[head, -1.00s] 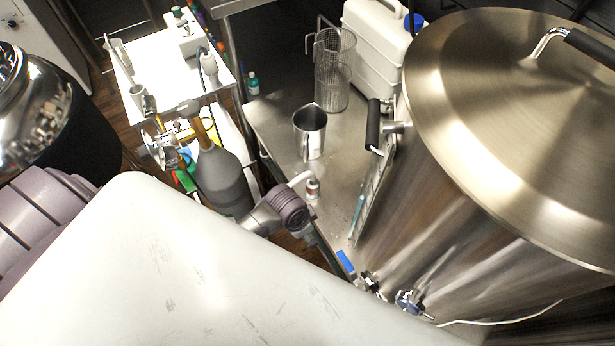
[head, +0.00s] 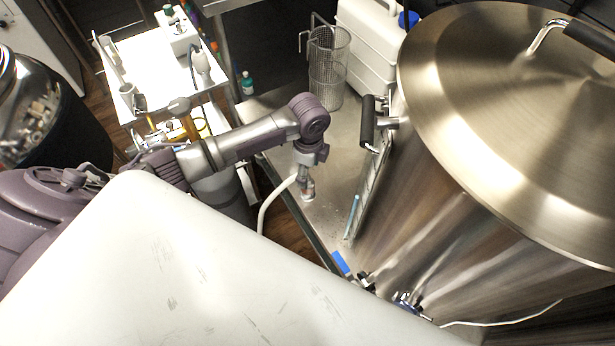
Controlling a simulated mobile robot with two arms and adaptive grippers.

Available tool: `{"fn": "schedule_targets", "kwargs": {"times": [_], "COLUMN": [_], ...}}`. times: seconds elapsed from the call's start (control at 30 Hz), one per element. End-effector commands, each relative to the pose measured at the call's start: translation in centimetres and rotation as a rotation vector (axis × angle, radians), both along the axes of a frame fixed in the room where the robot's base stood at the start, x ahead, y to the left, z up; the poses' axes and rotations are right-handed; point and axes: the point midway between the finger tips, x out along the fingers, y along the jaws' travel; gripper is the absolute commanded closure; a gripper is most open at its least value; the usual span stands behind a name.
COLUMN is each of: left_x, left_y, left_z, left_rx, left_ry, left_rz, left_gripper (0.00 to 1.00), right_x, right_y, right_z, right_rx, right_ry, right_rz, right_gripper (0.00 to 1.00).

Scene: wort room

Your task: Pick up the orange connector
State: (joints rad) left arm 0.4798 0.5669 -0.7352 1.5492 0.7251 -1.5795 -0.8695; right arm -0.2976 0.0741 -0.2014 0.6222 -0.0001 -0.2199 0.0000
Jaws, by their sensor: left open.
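I cannot make out the orange connector for sure in the head view. My left gripper (head: 308,190) points down over the near part of the steel table, open. A small pale-bottomed item shows at its fingertips, partly hidden by them. I cannot tell what it is or whether the fingers touch it. A white hose (head: 263,212) curves from beside the gripper down past the table's left edge. My right gripper is not in view.
The steel table (head: 331,218) carries a wire basket (head: 327,70) and a white canister (head: 372,48) at the back. A large steel kettle (head: 480,200) with a black handle (head: 368,122) stands close on the right. A white cart (head: 172,72) stands at upper left.

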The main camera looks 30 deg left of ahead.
Motion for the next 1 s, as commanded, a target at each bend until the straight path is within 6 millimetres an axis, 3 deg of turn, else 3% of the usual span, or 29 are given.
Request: {"fn": "schedule_targets", "kwargs": {"times": [0.1,0.37,0.63,0.97,1.0], "left_x": [-0.1,-0.1,-0.4,-0.4,-0.4], "left_y": [-0.1,0.0,0.0,0.0,0.0], "left_z": [-2.3,-4.3,-8.2,-9.0,-9.0], "left_rx": [-0.001,-0.001,0.000,0.000,0.000], "left_ry": [0.003,0.000,0.001,-0.002,-0.002], "left_rz": [0.000,0.002,0.003,0.001,0.001], "left_gripper": [0.30,0.30,0.30,0.30,0.35], "right_x": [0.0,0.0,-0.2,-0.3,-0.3], "right_y": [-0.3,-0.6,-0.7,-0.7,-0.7], "right_z": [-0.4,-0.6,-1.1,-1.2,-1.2], "right_rx": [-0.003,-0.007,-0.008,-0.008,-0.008], "right_ry": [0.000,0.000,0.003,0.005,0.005], "right_rz": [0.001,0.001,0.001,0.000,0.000], "right_gripper": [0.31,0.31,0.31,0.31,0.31]}}
